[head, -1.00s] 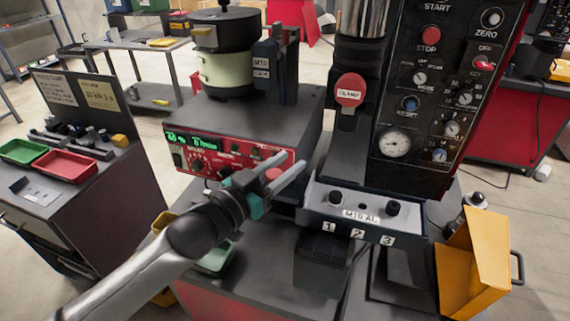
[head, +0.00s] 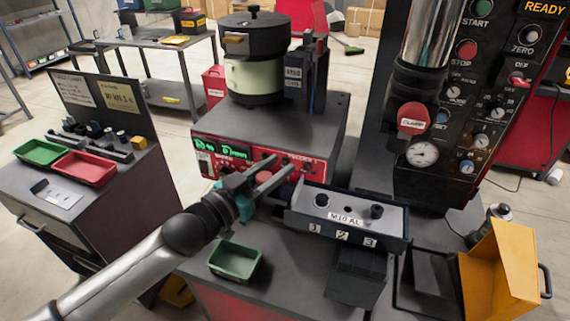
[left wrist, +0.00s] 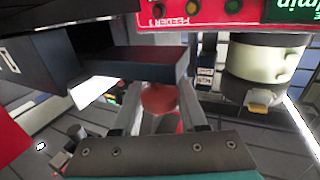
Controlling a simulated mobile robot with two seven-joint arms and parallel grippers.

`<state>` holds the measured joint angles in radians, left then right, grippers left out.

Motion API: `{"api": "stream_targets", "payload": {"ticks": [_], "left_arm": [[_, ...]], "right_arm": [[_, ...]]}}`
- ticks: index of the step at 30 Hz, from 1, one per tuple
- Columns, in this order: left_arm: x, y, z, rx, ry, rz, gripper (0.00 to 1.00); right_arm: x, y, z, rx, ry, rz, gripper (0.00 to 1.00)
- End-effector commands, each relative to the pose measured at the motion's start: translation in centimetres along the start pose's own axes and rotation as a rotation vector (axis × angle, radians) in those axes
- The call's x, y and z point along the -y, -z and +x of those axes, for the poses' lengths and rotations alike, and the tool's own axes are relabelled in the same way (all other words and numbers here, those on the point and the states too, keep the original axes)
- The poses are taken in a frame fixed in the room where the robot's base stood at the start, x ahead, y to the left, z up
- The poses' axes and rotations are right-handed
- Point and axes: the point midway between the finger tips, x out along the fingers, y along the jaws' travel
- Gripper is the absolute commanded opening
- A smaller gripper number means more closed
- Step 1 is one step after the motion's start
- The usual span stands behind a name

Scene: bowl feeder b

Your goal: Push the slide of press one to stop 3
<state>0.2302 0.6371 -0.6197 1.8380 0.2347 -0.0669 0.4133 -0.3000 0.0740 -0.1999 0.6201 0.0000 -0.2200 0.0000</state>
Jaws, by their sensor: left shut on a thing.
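The slide block of the press (head: 303,213), labelled M10 AL with stop plates 1, 2 and 3 (head: 370,242) along its front, stands out to the left of the press column. My left gripper (head: 284,174) is at the block's far left side. It is shut on a red round knob, which shows between the fingers in the left wrist view (left wrist: 158,98). A dark bar (left wrist: 135,66) crosses just beyond the knob there. The fingers hide part of the knob in the head view. My right gripper is not in view.
The press panel (head: 470,130) with gauge and buttons rises at right and reads READY. A red-fronted feeder (head: 240,160) with its bowl stands behind my gripper. A green tray (head: 236,262) lies below my left wrist. A yellow bin (head: 500,270) stands at right.

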Motion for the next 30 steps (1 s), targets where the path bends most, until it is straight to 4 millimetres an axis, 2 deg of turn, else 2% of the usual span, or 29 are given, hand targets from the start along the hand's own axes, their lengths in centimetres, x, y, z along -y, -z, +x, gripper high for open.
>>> {"api": "stream_targets", "payload": {"ticks": [4,11,12,18,20,30], "left_arm": [[0.5,-0.1,-0.2,0.002,0.002,0.0,0.0],[0.5,-0.1,-0.1,0.002,0.001,0.001,0.0],[0.5,-0.1,-0.1,0.002,0.001,0.001,0.44],[0.4,-0.1,-0.1,0.001,0.0,0.0,0.66],[0.4,-0.1,-0.1,0.001,0.0,0.0,0.71],[0.3,-0.1,-0.6,0.001,-0.001,-0.001,0.71]], "right_arm": [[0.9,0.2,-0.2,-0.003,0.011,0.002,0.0],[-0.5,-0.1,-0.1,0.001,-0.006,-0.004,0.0],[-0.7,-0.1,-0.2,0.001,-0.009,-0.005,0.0],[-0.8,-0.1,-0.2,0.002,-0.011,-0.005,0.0],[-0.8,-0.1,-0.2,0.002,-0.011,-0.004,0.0],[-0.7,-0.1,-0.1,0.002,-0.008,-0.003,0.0]]}}
